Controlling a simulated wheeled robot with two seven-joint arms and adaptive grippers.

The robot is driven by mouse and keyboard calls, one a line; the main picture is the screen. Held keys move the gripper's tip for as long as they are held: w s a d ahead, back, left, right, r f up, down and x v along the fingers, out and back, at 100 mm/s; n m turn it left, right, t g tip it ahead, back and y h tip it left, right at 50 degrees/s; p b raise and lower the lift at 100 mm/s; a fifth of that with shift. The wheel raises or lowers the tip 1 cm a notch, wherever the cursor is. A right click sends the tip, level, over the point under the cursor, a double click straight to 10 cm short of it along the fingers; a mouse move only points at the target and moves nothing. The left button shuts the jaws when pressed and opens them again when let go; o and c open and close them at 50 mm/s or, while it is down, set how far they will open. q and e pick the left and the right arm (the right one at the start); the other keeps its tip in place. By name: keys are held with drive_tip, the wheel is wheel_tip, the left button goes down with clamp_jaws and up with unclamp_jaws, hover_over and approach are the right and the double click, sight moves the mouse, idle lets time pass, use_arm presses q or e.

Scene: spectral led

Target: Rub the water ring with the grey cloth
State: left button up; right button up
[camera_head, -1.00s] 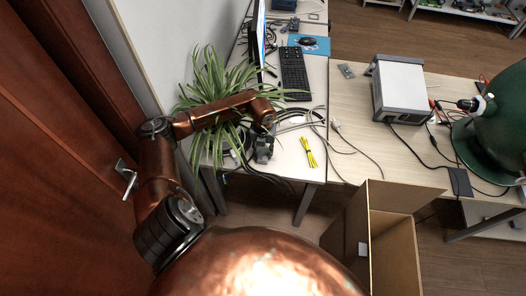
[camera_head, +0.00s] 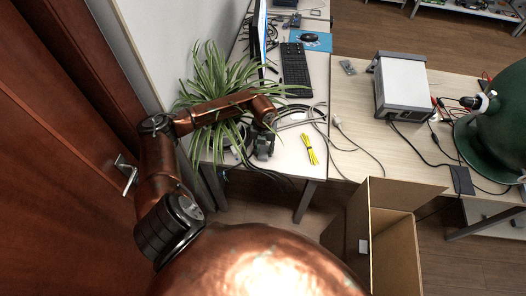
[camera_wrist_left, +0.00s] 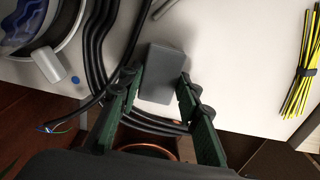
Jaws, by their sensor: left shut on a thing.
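My left gripper (camera_head: 263,150) is low over the near end of the white desk, beside the spider plant. In the left wrist view its two dark green fingers (camera_wrist_left: 160,86) are shut on a flat grey block-like piece, which I take for the grey cloth (camera_wrist_left: 163,66). The cloth appears at or just above the desktop; I cannot tell if it touches. In the head view the gripper and arm hide most of it. I cannot make out a water ring on the desk in either view. My right gripper is not in view.
Black cables (camera_wrist_left: 98,45) run close to the left of the gripper. Yellow cable ties (camera_head: 309,149) lie to its right on the white desk (camera_head: 292,165). An open cardboard box (camera_head: 395,235) stands below the desk edge.

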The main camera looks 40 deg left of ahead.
use_arm(q)
drive_tip(key=shift+s+d+f+p, duration=0.15)
drive_tip(key=shift+s+d+p, duration=0.35)
drive_tip(key=shift+s, duration=0.35)
drive_tip(key=shift+f, duration=0.1)
drive_tip(key=shift+s, duration=0.1)
idle(0.7)
idle(0.3)
